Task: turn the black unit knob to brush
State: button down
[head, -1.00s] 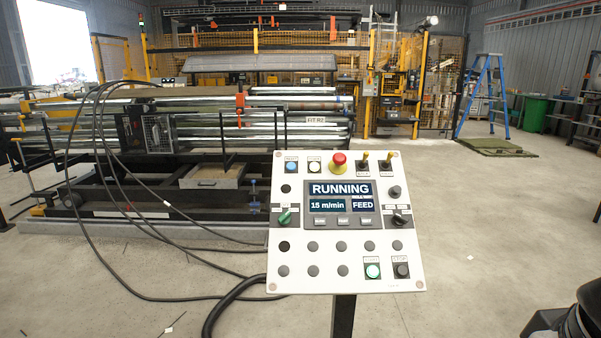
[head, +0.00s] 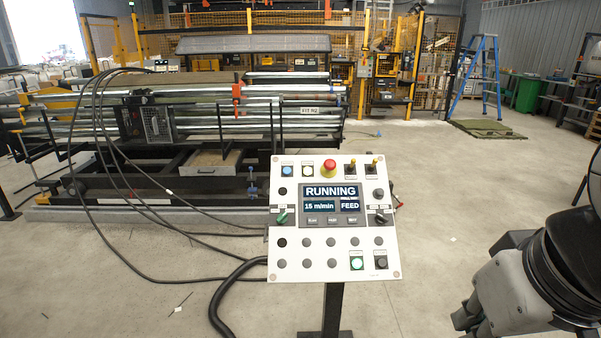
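The black unit knob (head: 380,216) sits at the right edge of the white control panel (head: 390,258), beside the screen (head: 331,200). The screen reads RUNNING, 15 m/min and FEED. The knob's lever looks roughly sideways; its small labels are too small to read. My gripper (head: 464,318) seems to show as dark parts at the end of my grey arm, at the lower right. It is apart from the panel, to the right of and below the knob. Whether its fingers are open or shut is not clear.
The panel also bears a green knob (head: 282,217), a red mushroom button (head: 329,168), two toggle switches and several buttons. It stands on a dark post (head: 332,310). Black cables (head: 225,290) run on its left.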

aim_at(381, 219)
jog(key=i+j+z, duration=0.4)
jog(key=j, duration=0.25)
jog(key=j+z, duration=0.2)
jog(key=j, duration=0.15)
jog(key=i, duration=0.05)
